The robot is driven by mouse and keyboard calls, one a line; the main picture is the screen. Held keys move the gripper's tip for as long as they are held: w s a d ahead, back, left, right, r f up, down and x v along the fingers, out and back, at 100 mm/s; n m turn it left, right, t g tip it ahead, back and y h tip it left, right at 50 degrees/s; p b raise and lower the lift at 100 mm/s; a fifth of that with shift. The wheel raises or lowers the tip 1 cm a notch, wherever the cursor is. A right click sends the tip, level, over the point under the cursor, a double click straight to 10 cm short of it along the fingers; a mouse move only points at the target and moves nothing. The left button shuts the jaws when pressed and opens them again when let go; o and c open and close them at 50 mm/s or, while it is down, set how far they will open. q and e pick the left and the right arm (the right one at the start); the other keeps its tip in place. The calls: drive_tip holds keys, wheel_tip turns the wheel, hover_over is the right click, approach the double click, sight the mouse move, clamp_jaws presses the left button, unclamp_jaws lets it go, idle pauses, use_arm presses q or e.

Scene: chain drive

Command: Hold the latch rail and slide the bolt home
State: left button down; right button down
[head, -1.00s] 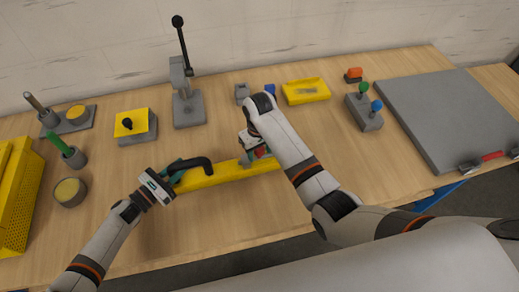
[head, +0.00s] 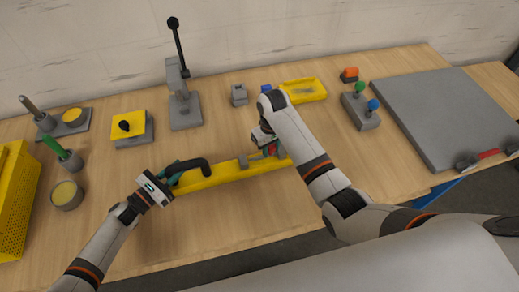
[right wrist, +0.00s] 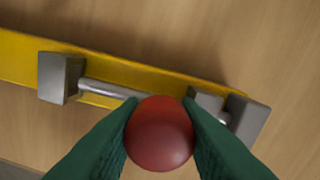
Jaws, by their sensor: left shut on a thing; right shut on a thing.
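The yellow latch rail (head: 215,178) lies on the bench, with a black curved handle (head: 200,163) at its left part. My left gripper (head: 172,177) is shut on this handle. My right gripper (head: 271,150) is at the rail's right part, shut on the bolt's red knob (right wrist: 160,133). In the right wrist view, the silver bolt rod (right wrist: 105,89) runs along the rail from a grey block (right wrist: 60,77) at the left to grey blocks (right wrist: 245,118) at the right. I cannot tell whether the rod's left end enters the left block. The green fingers and knob hide part of the bolt.
A lever press (head: 184,108), a small grey block (head: 239,94) and a yellow tray (head: 304,91) stand behind the rail. A yellow perforated bin (head: 18,205) and a round cup (head: 66,195) are at the left. A large grey plate (head: 450,115) lies at the right.

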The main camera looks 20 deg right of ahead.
use_arm(q)
drive_tip(key=shift+a, duration=0.1)
use_arm(e)
drive_tip(key=shift+d, duration=0.35)
drive_tip(key=c, duration=1.1)
unclamp_jaws()
drive_tip(key=shift+o, duration=0.2)
drive_tip(key=shift+a, duration=0.1)
drive_tip(key=shift+r, duration=0.55)
drive_tip(key=r, duration=0.9)
drive_tip(key=shift+w+r, duration=0.25)
drive_tip(key=shift+r, duration=0.1)
drive_tip(key=shift+s+r, duration=0.2)
drive_tip(key=shift+r, duration=0.4)
